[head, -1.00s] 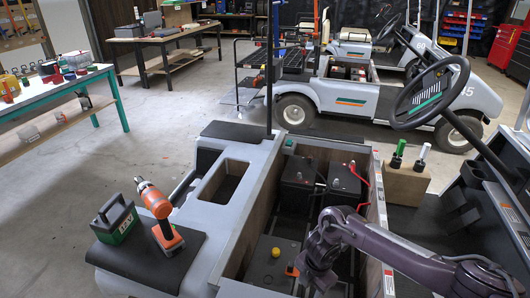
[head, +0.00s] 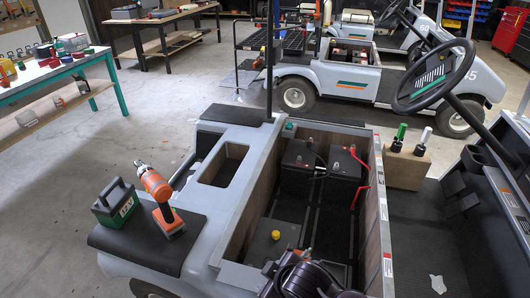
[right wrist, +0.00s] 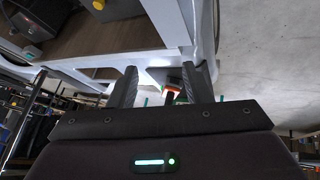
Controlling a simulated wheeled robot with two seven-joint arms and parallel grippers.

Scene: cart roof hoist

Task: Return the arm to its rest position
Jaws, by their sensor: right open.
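My right arm shows at the bottom centre of the head view, folded close to me at the near end of the cart's battery bay (head: 318,208). In the right wrist view my right gripper (right wrist: 166,88) is open, its two dark fingers wide apart. Nothing is held between them; an orange and dark object, probably the drill, shows beyond the gap. In the bay, a near battery with a yellow cap (head: 276,235) sits apart from two black batteries (head: 318,172) at the far end. My left gripper is out of view.
An orange drill (head: 158,192) and a green-and-grey box (head: 115,203) stand on the cart's black pad at left. A wooden block (head: 404,168) holds two tools right of the bay. The steering wheel (head: 434,76) rises at right. Open floor lies at left.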

